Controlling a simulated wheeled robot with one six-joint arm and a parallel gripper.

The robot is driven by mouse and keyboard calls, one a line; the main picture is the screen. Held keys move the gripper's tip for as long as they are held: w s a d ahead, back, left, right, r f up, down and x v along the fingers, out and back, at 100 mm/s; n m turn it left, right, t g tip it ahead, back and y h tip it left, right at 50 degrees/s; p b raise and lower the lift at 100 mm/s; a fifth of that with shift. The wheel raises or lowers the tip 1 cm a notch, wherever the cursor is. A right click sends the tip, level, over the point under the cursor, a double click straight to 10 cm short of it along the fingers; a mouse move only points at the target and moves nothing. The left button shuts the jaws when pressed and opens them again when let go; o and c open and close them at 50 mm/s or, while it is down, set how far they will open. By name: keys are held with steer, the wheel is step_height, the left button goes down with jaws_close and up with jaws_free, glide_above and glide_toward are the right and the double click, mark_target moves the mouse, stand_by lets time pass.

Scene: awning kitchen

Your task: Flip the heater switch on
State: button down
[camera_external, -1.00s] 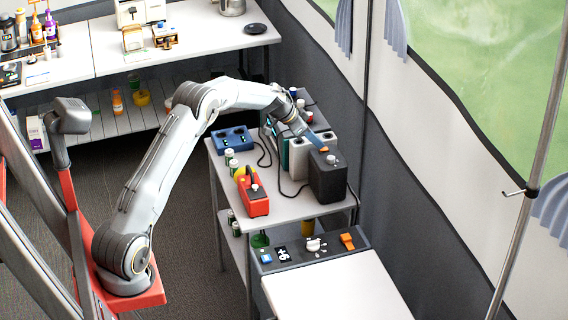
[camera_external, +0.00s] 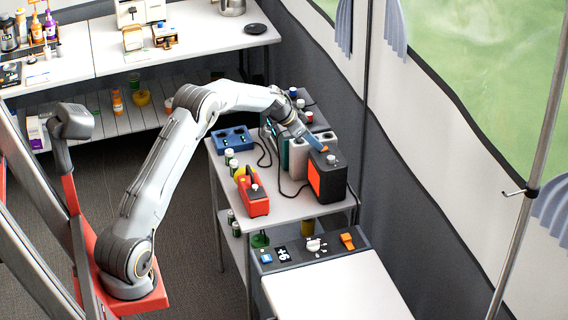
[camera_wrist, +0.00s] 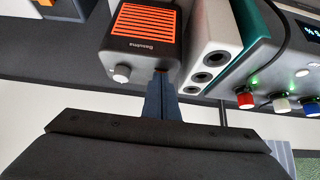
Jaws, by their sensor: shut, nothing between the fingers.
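The heater (camera_external: 331,184) is a dark box on the small white table. Its front grille glows orange, and the grille also shows in the wrist view (camera_wrist: 146,27). A light knob (camera_wrist: 122,73) sits on the heater's top. My gripper (camera_external: 321,147) is shut and empty, with its blue fingertips at the heater's top, close to the side by the speaker. In the wrist view my gripper (camera_wrist: 162,82) meets the top edge beside the knob. The fingertips mostly hide the switch there, and I cannot tell if they touch it.
A white speaker-like box (camera_wrist: 211,50) and a teal-edged device with coloured knobs (camera_wrist: 250,75) stand close beside the heater. A red device (camera_external: 254,198) and a blue box (camera_external: 233,139) share the table. Black cables (camera_external: 283,191) run across it. The tent wall is close behind.

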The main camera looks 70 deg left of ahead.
steer(key=shift+r, duration=0.7)
steer(key=shift+r, duration=0.25)
steer(key=b+v, duration=0.1)
steer(key=v, duration=1.1)
steer(key=shift+s+b, duration=0.4)
steer(key=shift+s, duration=0.1)
